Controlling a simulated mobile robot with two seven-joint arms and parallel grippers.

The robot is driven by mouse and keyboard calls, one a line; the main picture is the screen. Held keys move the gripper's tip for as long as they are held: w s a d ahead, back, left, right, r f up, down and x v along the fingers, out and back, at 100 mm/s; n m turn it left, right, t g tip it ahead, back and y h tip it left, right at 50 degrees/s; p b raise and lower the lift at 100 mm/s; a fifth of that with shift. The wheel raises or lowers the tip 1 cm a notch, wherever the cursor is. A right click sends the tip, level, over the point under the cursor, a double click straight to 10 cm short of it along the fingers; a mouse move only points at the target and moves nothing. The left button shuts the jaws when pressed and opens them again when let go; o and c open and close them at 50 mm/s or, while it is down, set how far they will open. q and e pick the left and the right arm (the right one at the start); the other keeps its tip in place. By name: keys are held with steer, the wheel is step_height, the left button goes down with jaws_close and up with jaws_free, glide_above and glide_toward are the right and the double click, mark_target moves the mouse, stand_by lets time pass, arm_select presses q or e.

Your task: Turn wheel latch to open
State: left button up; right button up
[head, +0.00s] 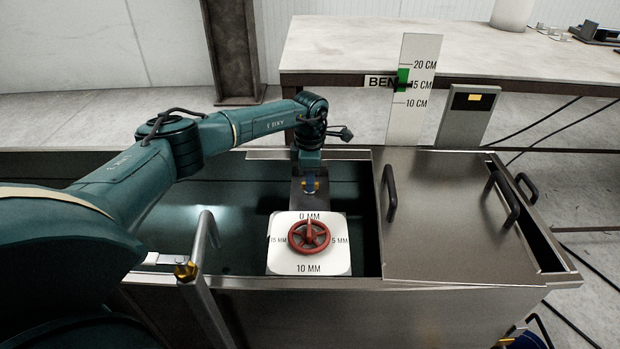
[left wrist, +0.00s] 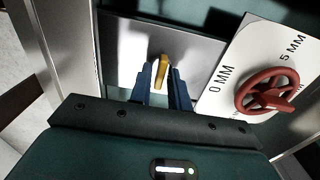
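The red wheel (head: 309,237) sits on a white dial plate marked 0, 5, 10 and 15 MM (head: 283,262). It also shows at the right of the left wrist view (left wrist: 266,91). Just behind the plate, a small gold latch piece (head: 317,185) stands on a metal panel; it is clear in the left wrist view (left wrist: 161,72). My left gripper (head: 309,186) points down at this piece. Its blue fingers (left wrist: 161,82) are apart, one on each side of it. Whether they touch it cannot be told. My right gripper is not in view.
A metal lid with black handles (head: 455,220) covers the tank's right side. The left side is open and dark inside. A metal bar with a gold knob (head: 186,271) rises at front left. A measuring board (head: 415,92) and table (head: 345,50) stand behind.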

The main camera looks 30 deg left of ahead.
arm_select(q)
steer(key=shift+o, duration=1.2)
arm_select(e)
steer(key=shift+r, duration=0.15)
